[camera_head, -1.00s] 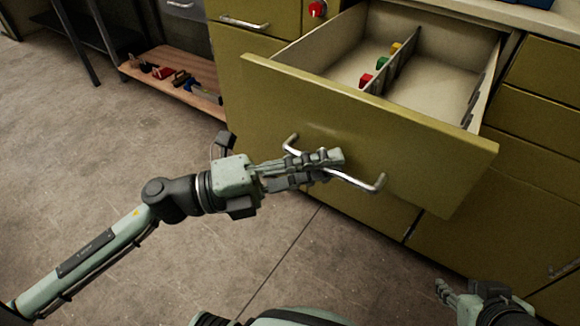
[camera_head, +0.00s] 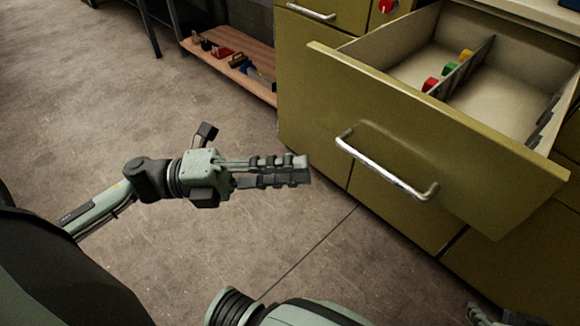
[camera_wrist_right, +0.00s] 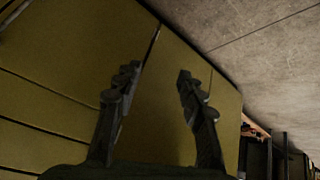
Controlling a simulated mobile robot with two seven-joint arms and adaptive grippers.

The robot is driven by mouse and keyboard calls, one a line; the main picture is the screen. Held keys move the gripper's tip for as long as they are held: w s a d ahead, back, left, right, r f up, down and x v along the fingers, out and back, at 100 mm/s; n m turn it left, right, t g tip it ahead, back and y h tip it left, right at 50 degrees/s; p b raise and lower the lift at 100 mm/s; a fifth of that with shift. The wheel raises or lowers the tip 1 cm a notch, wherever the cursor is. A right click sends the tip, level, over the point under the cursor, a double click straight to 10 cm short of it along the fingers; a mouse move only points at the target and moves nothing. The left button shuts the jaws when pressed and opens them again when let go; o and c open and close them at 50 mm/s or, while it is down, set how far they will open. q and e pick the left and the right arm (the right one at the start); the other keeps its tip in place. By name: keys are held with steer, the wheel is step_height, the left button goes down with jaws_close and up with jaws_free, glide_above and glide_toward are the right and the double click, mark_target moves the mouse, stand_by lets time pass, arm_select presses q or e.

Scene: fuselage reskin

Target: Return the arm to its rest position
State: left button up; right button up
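My left gripper (camera_head: 290,170) is in mid-air to the left of the drawer handle, clear of it and holding nothing visible. Its fingers overlap in this view, so I cannot tell how wide they are. The silver bar handle (camera_head: 385,168) is on the front of the pulled-out olive drawer (camera_head: 440,135). My right gripper (camera_head: 480,316) is mostly cut off at the bottom right edge. In the right wrist view its two fingers (camera_wrist_right: 158,85) stand apart with nothing between them, in front of olive cabinet fronts.
The open drawer juts out and holds red, green and yellow blocks (camera_head: 450,68) along a divider. A low wooden shelf (camera_head: 262,88) with small tools is at the back left. The grey floor (camera_head: 90,110) around the left arm is clear.

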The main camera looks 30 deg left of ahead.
stand_by(0.3)
